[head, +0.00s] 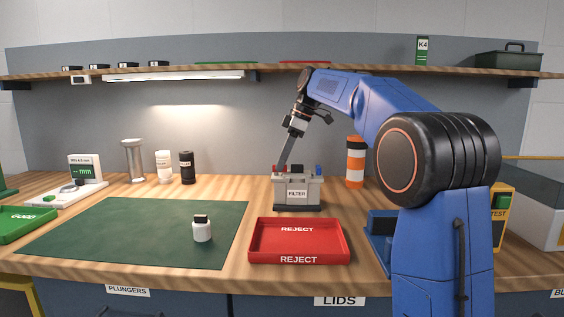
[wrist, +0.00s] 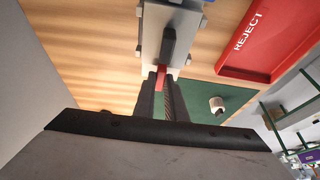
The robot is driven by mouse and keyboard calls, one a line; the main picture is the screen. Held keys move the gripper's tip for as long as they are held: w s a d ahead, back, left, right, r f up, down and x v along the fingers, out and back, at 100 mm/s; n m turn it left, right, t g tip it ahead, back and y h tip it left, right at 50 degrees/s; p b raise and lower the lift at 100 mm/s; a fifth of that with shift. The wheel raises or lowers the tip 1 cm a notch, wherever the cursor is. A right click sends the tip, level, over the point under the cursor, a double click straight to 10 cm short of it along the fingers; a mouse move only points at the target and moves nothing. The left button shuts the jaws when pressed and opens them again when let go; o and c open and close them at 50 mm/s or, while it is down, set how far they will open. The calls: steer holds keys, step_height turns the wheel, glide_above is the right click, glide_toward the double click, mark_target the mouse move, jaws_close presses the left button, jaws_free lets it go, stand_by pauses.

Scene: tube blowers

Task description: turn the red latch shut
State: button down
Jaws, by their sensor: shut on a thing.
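The grey box labelled FILTER (head: 297,194) stands on the wooden bench behind the red tray. The red latch (wrist: 161,72) is at the near end of the box in the wrist view, upright between my fingertips. In the head view it is a small red spot at the box's top left, partly covered by my gripper (head: 281,168). My gripper (wrist: 160,82) comes down from above and is shut on the red latch, one dark finger on each side. A dark bar (wrist: 169,45) lies along the box top beyond the latch.
A red REJECT tray (head: 299,258) lies in front of the box. A green mat (head: 130,230) with a small white dark-capped bottle (head: 202,230) is at left. An orange-and-white bottle (head: 355,163) stands right of the box. A shelf (head: 350,75) runs above.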

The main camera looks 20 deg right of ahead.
steer(key=c, duration=1.8)
jaws_free()
steer(key=v, duration=1.2)
steer(key=shift+s, duration=0.1)
